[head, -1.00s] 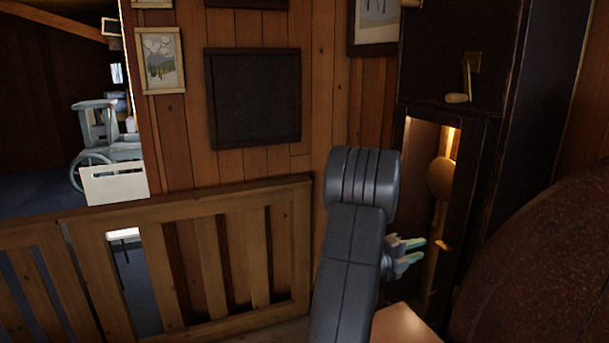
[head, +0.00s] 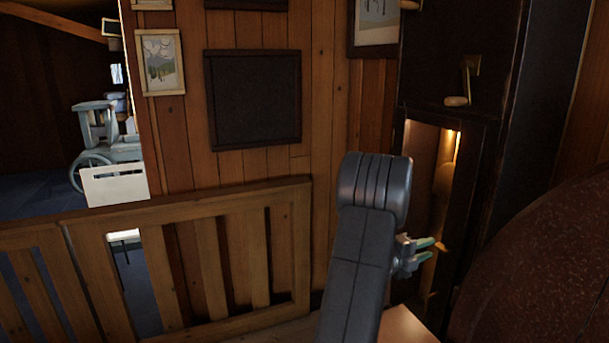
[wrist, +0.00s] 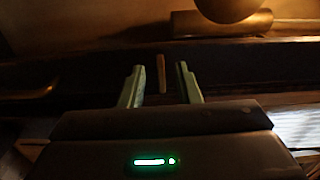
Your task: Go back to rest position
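My gripper (head: 428,250) is at the right of the head view, in front of the lit opening in the dark cabinet. Its two pale green fingers stand apart. In the wrist view my gripper (wrist: 161,84) is open, with a clear gap between the fingers. A small wooden peg-like piece (wrist: 161,73) shows in line with that gap. It seems to lie beyond the fingertips, and I see no contact. My arm rises upright from the bottom of the head view.
The dark cabinet (head: 485,60) has a lit opening with a rounded wooden piece (head: 443,178) inside. A crank handle (head: 458,101) sticks out above it. A wooden railing (head: 240,192) stands left of my arm. A large speckled reddish-brown curved surface (head: 550,260) fills the lower right.

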